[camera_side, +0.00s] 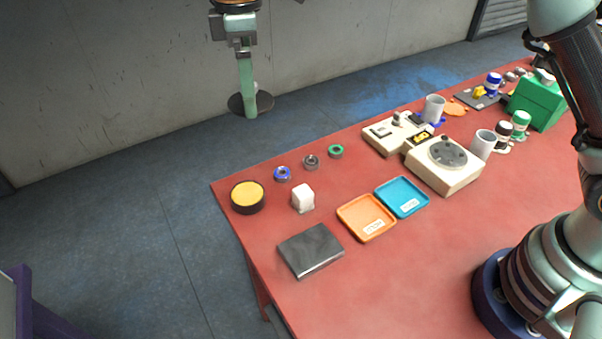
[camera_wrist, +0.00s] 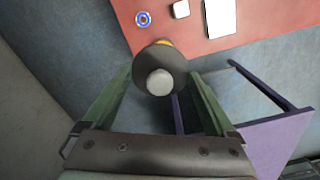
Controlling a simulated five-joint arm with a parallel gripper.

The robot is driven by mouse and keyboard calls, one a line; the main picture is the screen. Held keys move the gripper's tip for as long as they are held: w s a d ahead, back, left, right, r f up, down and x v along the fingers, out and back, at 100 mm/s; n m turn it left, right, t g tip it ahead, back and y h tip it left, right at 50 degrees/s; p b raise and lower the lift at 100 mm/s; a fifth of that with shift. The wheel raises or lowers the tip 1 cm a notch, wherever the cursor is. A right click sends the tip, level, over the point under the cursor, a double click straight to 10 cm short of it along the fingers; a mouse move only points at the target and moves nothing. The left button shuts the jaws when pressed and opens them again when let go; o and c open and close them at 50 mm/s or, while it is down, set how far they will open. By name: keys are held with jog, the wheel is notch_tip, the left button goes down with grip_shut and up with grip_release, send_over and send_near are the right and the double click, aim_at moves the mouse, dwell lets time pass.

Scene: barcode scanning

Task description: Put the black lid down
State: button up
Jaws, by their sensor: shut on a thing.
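My gripper (camera_side: 247,92) hangs at the top of the side view, shut on the black lid (camera_side: 238,104). The lid is a dark round disc, held up in the air beyond the table's far left edge. In the wrist view the lid (camera_wrist: 178,68) shows with a pale grey knob (camera_wrist: 160,82) between my fingers. A round black tub with a yellow top face (camera_side: 247,195) stands on the red table (camera_side: 300,320) near its left corner, below the lid in the side picture. In the wrist view the lid hides most of the tub; a yellow sliver shows.
A dark grey slab (camera_side: 310,250), a white block (camera_side: 303,198), an orange tray (camera_side: 366,217) and a blue tray (camera_side: 402,197) lie nearby. Several small rings line the far edge. A cream scale (camera_side: 444,165) stands farther right. Bare table shows between the tub and slab.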

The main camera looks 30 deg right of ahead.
jog(key=s+d, duration=0.3)
jog(key=d, duration=0.6)
send_over(338, 187)
notch_tip(338, 187, down, 3)
notch_tip(338, 187, down, 20)
jog(key=shift+r, duration=0.1)
jog(key=o, duration=0.9)
jog(key=shift+f, duration=0.2)
jog(key=shift+o, duration=0.5)
